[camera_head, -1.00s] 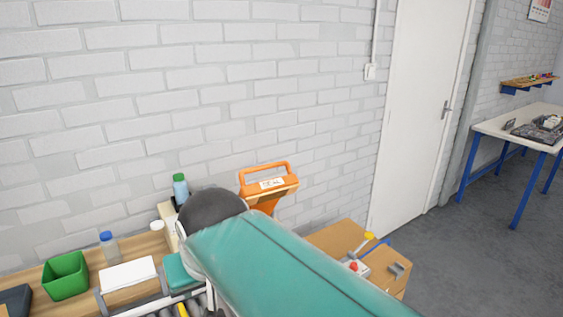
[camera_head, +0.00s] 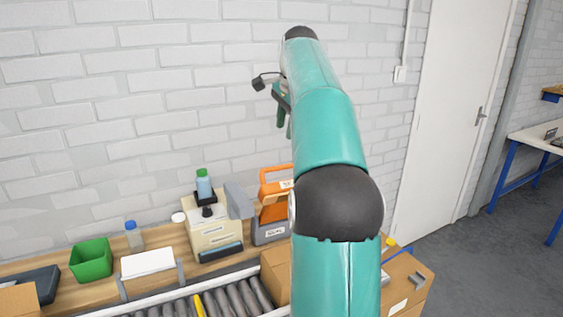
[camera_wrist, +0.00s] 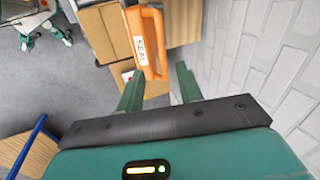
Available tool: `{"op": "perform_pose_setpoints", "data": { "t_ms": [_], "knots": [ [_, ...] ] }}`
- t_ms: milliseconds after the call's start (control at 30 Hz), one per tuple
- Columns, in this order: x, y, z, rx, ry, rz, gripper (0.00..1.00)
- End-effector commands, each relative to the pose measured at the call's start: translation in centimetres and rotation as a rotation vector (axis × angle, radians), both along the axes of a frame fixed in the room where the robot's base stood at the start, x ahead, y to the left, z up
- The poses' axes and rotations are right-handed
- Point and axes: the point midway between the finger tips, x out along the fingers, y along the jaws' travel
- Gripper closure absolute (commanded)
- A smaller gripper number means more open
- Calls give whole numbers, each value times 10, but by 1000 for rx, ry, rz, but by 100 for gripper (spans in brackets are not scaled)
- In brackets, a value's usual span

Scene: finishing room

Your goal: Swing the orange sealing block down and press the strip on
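The orange sealing block (camera_head: 270,190) stands raised at the back of the bench, with an open handle on top and a grey base (camera_head: 268,234) under it. My arm hides its right side in the head view. In the wrist view the orange block (camera_wrist: 149,42) carries a white label and lies beyond my fingers. My gripper (camera_wrist: 160,87) is open, with nothing between its two green fingers. In the head view my gripper (camera_head: 284,122) is in the air above the block, apart from it. I cannot make out the strip.
A cream dispenser (camera_head: 213,232) with a bottle on top stands left of the block. A roller conveyor (camera_head: 225,300) runs in front, with a cardboard box (camera_head: 275,275) by my arm. A green bin (camera_head: 91,260) sits further left. The brick wall (camera_head: 150,130) is close behind.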

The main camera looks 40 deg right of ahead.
Motion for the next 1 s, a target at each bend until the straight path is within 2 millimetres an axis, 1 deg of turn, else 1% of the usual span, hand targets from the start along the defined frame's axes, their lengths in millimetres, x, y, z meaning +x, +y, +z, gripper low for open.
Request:
{"op": "perform_pose_setpoints", "data": {
  "t_ms": [33, 100, 167, 267, 367, 800, 900, 1000],
  "knots": [
    [-3, -14, -1, 15, -4, -39, 64],
    [-6, -25, -1, 26, -8, -75, 64],
    [-7, -29, -3, 33, -9, -89, 64],
    [-5, -31, -8, 36, -9, -94, 64],
    [-1, -31, -21, 36, -8, -92, 64],
    [26, -38, -102, 35, -8, -87, 64],
    [31, -40, -116, 33, -9, -88, 64],
    [34, -41, -126, 33, -9, -88, 64]
  ]
}}
